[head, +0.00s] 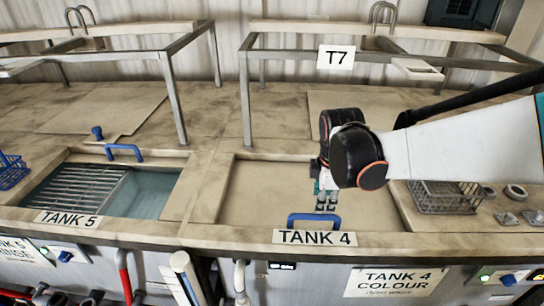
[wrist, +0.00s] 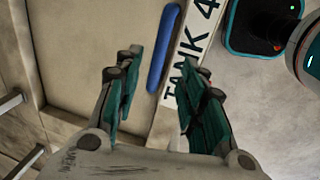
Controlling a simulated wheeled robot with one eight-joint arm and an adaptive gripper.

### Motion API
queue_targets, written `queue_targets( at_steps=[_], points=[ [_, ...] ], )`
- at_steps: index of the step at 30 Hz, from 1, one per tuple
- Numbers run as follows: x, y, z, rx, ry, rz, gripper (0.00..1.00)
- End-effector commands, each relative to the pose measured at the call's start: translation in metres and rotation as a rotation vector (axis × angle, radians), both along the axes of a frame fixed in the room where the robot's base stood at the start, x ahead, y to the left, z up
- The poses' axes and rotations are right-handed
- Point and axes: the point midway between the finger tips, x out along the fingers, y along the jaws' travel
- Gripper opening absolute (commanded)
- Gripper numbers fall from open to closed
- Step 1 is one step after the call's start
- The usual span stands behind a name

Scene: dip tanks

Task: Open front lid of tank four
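Tank four's front lid (head: 262,192) is a flat beige panel lying closed in its frame, above the "TANK 4" label (head: 314,237). Its blue bar handle (head: 314,219) stands at the lid's front edge. My gripper (head: 326,203) is over the lid, just behind the handle in the head view. In the wrist view my gripper (wrist: 158,85) has its two teal-padded fingers wide apart. The blue handle (wrist: 163,48) lies beyond the fingertips, between their lines, and the fingers do not hold it. The lid (wrist: 85,45) fills the left of the wrist view.
Tank 5 (head: 100,190) at left is open, showing water and a grate. A wire basket (head: 445,197) and small metal parts (head: 515,192) sit right of the lid. A metal frame with a T7 sign (head: 336,57) stands behind.

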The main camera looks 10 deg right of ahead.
Motion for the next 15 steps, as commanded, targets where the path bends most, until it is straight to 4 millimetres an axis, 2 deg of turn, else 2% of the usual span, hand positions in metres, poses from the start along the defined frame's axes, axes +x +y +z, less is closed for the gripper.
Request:
queue_targets(
  at_steps=[1, 6, 10, 15],
  points=[
    [0.003, 0.0, -0.013, 0.0, 0.0, 0.0, 0.37],
    [0.01, -0.002, -0.044, 0.0, 0.0, -0.001, 0.37],
    [0.013, -0.002, -0.063, 0.0, 0.0, -0.001, 0.37],
    [0.016, -0.003, -0.078, 0.0, 0.0, -0.001, 0.37]
  ],
)
